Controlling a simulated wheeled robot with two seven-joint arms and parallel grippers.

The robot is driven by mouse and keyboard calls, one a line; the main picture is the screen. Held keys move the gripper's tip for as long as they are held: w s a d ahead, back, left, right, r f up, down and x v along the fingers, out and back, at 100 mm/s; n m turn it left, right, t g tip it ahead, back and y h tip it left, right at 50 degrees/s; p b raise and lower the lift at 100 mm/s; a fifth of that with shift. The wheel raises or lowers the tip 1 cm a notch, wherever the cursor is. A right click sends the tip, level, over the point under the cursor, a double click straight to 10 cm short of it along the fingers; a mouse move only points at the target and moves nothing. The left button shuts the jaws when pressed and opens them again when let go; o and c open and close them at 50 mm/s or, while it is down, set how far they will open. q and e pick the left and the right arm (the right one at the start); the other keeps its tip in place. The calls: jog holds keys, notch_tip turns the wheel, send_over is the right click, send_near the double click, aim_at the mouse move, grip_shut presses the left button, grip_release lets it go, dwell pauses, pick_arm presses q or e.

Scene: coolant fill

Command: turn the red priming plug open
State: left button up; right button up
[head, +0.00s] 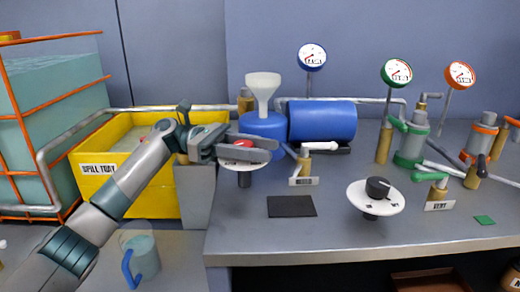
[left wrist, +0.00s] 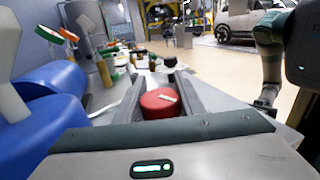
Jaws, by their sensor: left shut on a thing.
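The red priming plug (head: 243,143) sits on a round white disc (head: 234,164) on a dark post, at the left front of the bench. In the left wrist view the plug (left wrist: 160,103) is a red round cap with a pale mark on top. My left gripper (head: 268,149) is shut on the plug, one finger on each side. The fingers hide much of it in the head view. In the left wrist view my right arm hangs at the right, and its gripper (left wrist: 265,98) is too small and dark to read.
A blue tank with a white funnel (head: 263,90) and a blue cylinder (head: 322,121) stand behind the plug. The yellow spill tray (head: 98,185) is at the left. A black-knobbed dial (head: 376,195) and a brass valve (head: 304,168) stand to the right. A dark mat (head: 291,206) lies in front.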

pick_arm(q)
jog(key=o, duration=1)
jog(key=shift+o, duration=0.2)
jog(key=v, duration=1.7)
jog(key=shift+a, duration=0.2)
